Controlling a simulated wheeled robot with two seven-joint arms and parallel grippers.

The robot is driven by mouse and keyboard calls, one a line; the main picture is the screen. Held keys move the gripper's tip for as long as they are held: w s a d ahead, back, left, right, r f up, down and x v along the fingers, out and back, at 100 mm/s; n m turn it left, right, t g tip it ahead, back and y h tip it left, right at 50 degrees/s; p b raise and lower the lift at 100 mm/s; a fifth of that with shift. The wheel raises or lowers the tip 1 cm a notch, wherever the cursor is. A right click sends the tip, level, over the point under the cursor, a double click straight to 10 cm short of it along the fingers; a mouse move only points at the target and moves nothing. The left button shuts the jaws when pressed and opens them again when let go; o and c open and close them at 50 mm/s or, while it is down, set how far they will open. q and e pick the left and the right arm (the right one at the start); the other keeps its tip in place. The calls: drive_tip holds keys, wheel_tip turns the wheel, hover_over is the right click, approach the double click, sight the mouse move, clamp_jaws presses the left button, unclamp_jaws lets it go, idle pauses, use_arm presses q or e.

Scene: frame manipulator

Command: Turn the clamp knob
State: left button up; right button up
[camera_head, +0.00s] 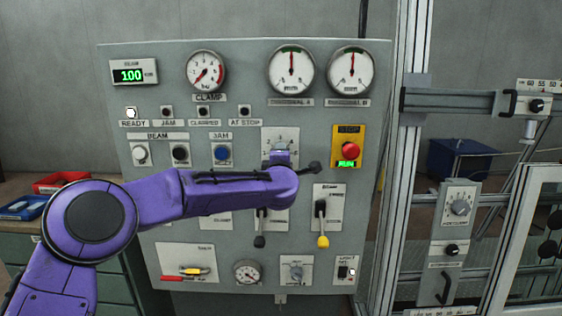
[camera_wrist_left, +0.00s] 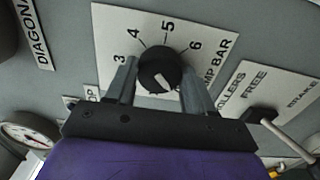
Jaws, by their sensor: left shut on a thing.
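The clamp knob (camera_wrist_left: 160,68) is a round black knob with a white mark, on a white plate (camera_wrist_left: 118,22) numbered 3 to 6 and lettered with a partly covered "BAR" label. In the head view its plate (camera_head: 270,132) shows above my left gripper (camera_head: 281,158), which hides the knob. My left arm reaches in from the left across the panel. In the left wrist view the two grey fingers stand on either side of the knob, shut on it. My right gripper is in neither view.
The grey panel (camera_head: 120,75) carries gauges, lamps and buttons. A red stop button (camera_head: 350,150) on yellow is right of the gripper. Below are a black-handled lever (camera_head: 259,240) and a yellow-tipped lever (camera_head: 322,240). A metal frame post (camera_head: 400,180) stands at right.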

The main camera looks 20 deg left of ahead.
use_arm(q)
drive_tip(key=shift+f, duration=0.1)
drive_tip(key=o, duration=1)
drive_tip(key=shift+o, duration=0.2)
drive_tip(key=b+v, duration=0.3)
drive_tip(key=v, duration=0.7)
drive_tip(key=shift+s, duration=0.3)
